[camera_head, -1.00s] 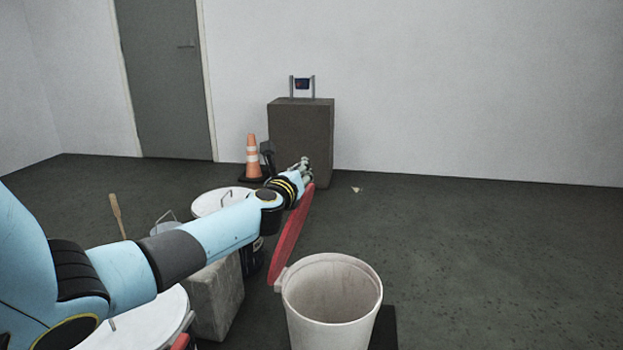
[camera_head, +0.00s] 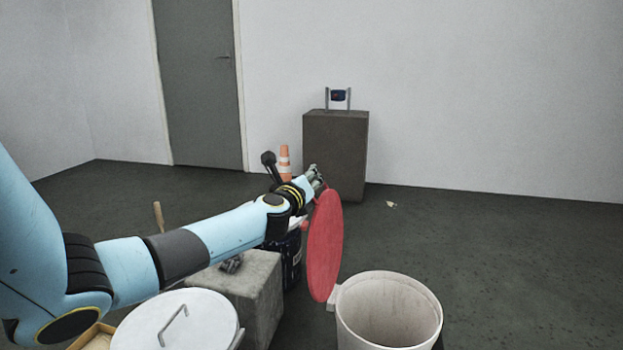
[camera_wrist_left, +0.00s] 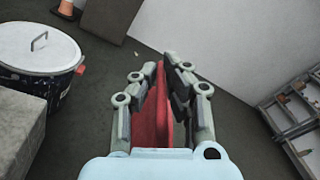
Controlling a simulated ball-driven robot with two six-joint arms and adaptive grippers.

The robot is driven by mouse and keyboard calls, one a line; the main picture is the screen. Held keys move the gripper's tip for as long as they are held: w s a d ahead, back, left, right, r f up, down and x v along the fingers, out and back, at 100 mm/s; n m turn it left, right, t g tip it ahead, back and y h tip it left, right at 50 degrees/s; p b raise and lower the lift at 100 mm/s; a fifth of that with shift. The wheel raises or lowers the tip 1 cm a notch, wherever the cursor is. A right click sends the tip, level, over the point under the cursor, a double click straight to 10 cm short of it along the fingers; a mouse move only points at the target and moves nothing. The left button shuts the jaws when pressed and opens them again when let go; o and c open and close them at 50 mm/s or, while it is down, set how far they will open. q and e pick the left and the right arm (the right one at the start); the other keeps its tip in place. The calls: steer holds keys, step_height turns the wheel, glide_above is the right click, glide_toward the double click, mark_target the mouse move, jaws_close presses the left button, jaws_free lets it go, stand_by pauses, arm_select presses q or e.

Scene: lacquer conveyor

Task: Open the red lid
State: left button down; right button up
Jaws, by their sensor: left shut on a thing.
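The red lid (camera_head: 326,246) stands upright on edge, swung open at the left side of a white bin (camera_head: 388,312). The bin's mouth is uncovered and its inside looks empty. My left gripper (camera_head: 316,178) is at the lid's upper edge. In the left wrist view, the fingers of my left gripper (camera_wrist_left: 168,92) are closed on both sides of the red lid (camera_wrist_left: 150,122). My right gripper is in neither view.
A white-lidded container (camera_head: 178,325) and a grey block (camera_head: 250,290) stand left of the bin. A dark pedestal (camera_head: 336,155) and an orange cone (camera_head: 285,160) stand behind. Floor right of the bin is clear.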

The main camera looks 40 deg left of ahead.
arm_select(q)
steer(key=c, duration=1.4)
jaws_free()
steer(key=shift+r, duration=0.1)
steer(key=v, duration=1.2)
steer(key=shift+f, duration=0.2)
